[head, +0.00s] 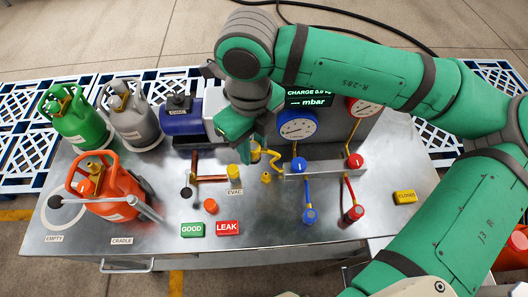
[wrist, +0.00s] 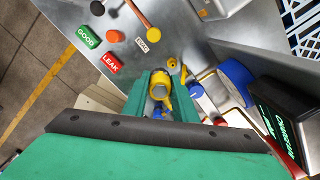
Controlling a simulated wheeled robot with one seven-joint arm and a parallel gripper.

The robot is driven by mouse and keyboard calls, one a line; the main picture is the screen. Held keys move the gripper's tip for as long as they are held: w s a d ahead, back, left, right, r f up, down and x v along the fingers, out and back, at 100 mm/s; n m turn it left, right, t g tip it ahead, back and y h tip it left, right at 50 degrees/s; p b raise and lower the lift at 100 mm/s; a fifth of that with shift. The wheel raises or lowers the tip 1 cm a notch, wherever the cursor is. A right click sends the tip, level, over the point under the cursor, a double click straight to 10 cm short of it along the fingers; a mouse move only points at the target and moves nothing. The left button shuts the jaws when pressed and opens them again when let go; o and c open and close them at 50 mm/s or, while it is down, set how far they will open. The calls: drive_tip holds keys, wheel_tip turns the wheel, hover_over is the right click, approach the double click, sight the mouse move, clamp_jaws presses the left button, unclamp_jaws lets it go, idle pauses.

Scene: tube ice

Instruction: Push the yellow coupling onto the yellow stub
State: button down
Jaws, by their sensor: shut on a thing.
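My gripper (wrist: 158,95) is shut on the yellow coupling (wrist: 161,84), whose round open end shows between the fingers. In the head view the coupling (head: 255,151) is partly hidden by my gripper (head: 248,142), and a yellow hose (head: 275,158) curves from it. The yellow stub (head: 233,172) stands upright at the end of the copper pipe by the EVAC label, and also shows in the wrist view (wrist: 153,33). The coupling is apart from it, up and to its right in the head view. A smaller yellow fitting (head: 266,178) stands on the bench close to my gripper.
The manifold (head: 322,167) with blue and red hoses, and the blue gauge (head: 297,126), stand to the right. The blue pump (head: 180,118) is behind left. An orange cylinder (head: 112,187) and GOOD (head: 192,230) and LEAK (head: 228,228) blocks are at left and front. The bench front is mostly clear.

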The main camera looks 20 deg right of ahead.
drive_tip(key=d+f+m, duration=0.2)
drive_tip(key=d+f, duration=0.2)
drive_tip(key=f, duration=0.2)
hover_over(266, 173)
drive_tip(key=shift+a+f, duration=0.1)
drive_tip(key=shift+f, duration=2.5)
drive_tip(key=shift+f, duration=1.6)
idle(0.7)
drive_tip(key=c, duration=1.4)
unclamp_jaws()
drive_tip(key=shift+o, duration=0.2)
drive_tip(key=shift+r, duration=0.1)
wheel_tip(266, 173, up, 11)
